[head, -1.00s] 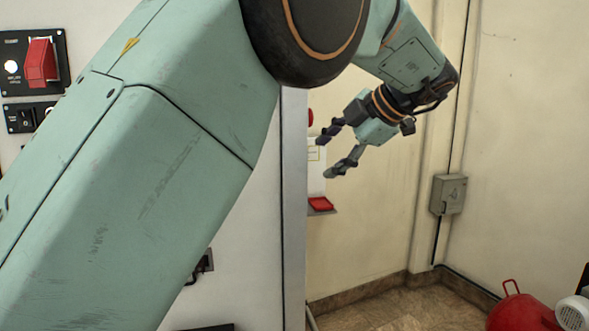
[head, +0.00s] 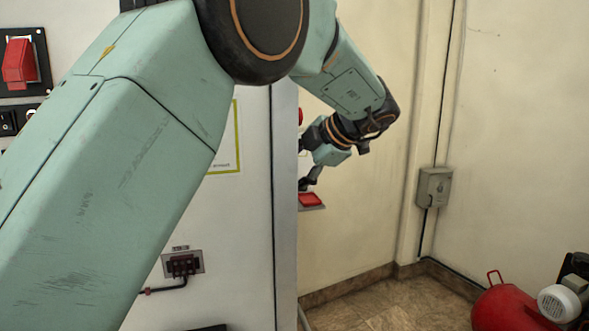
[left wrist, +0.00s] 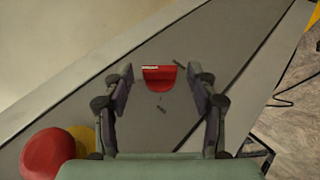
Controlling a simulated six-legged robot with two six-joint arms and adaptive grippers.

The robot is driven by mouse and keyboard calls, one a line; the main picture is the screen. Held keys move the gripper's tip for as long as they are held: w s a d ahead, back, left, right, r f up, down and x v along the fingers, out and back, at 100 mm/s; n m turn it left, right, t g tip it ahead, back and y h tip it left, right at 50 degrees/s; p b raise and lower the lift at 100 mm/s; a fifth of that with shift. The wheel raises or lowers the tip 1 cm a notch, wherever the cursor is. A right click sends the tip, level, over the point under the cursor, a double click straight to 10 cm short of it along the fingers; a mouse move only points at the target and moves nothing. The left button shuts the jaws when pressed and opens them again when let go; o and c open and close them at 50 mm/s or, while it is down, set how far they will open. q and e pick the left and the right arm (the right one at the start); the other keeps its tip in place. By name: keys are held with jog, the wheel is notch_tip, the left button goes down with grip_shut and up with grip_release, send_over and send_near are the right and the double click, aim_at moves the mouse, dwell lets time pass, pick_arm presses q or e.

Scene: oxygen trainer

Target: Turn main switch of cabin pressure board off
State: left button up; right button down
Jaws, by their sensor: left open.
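In the left wrist view a red switch (left wrist: 158,78) with a small white label strip sits on a grey sloping panel (left wrist: 150,125). It is framed between the spread fingers of my left gripper (left wrist: 161,74), which is open and empty. I cannot tell whether the fingers touch it. In the head view my left gripper (head: 303,167) is just above a red part (head: 311,199) on a small ledge beyond the white cabinet's edge. One finger is partly hidden by that edge. The board's name cannot be read. My right gripper is not in view.
A red mushroom button (left wrist: 48,153) on a yellow base is at the lower left of the wrist view. A white cabinet (head: 250,230) carries a red-handled switch (head: 18,62) and a dark socket (head: 183,263). A red tank (head: 508,308) lies at lower right.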

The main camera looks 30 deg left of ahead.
pick_arm(q)
jog(key=shift+w+d, duration=0.2)
jog(key=shift+w, duration=0.05)
jog(key=c, duration=0.5)
jog(key=shift+a, duration=0.1)
jog(key=c, duration=0.6)
notch_tip(320, 180, down, 3)
jog(key=n+t+y+b, duration=0.1)
jog(key=n+y+b, duration=0.2)
jog(key=b, duration=0.9)
jog(key=n+t+y+b, duration=0.1)
jog(key=n+y+b, duration=0.1)
jog(key=y+b, duration=0.5)
jog(key=n+y+b, duration=0.3)
jog(key=y+b, duration=0.3)
jog(key=b, duration=1.2)
jog(key=shift+n+t, duration=0.3)
jog(key=shift+t, duration=0.1)
jog(key=shift+c, duration=0.2)
jog(key=o, duration=1.1)
jog(key=shift+s+a+r, duration=0.1)
jog(key=shift+s+r, duration=0.05)
jog(key=shift+o, duration=0.2)
jog(key=shift+d, duration=0.2)
